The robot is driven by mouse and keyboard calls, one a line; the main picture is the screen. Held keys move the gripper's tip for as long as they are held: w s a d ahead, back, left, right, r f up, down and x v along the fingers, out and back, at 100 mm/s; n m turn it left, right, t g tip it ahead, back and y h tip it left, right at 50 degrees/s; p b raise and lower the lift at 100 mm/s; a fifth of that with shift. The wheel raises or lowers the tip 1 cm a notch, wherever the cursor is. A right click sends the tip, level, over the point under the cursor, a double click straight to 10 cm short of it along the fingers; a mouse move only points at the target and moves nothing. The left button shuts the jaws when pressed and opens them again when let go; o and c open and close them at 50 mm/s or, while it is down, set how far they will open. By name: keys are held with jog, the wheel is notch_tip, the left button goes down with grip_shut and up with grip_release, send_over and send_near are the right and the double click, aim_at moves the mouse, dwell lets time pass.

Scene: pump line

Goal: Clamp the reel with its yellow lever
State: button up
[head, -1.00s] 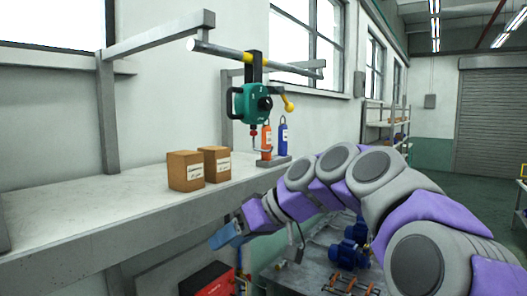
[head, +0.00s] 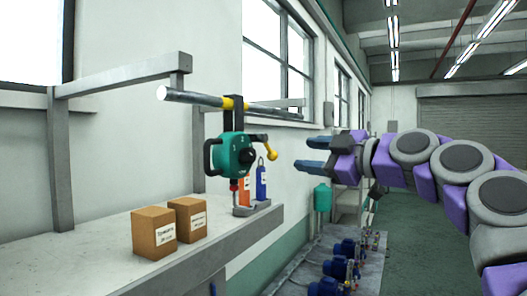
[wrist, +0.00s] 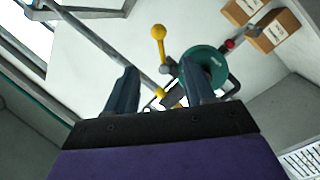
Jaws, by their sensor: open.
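The teal reel (head: 235,156) hangs by a dark bracket from a grey rail. Its yellow lever (head: 267,142) sticks out to the right and ends in a yellow ball. My gripper (head: 308,154) is open and empty, to the right of the lever and pointing left toward it, with a gap between. In the wrist view the reel (wrist: 210,62) lies beyond the right finger, which covers part of it. The lever (wrist: 160,47) shows ahead, between and beyond the fingertips (wrist: 160,78), its ball upward in the picture.
The rail (head: 195,98) runs above the bench, with yellow on it by the bracket. Two cardboard boxes (head: 154,233) stand on the bench (head: 85,250). An orange and a blue bottle (head: 261,183) stand in a rack below the reel. Blue pumps (head: 340,262) sit low at the right.

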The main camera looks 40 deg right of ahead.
aim_at(272, 153)
jog(key=w, duration=0.4)
jog(key=w+p, duration=0.1)
jog(key=w, duration=0.4)
jog(key=w+a, duration=0.1)
jog(key=w, duration=0.3)
jog(key=shift+w+f+p, duration=0.1)
jog(key=shift+w+p, duration=0.15)
jog(key=shift+p, duration=0.05)
jog(key=shift+w+a, duration=0.3)
jog(key=shift+d, duration=0.2)
jog(key=c, duration=0.4)
grip_shut()
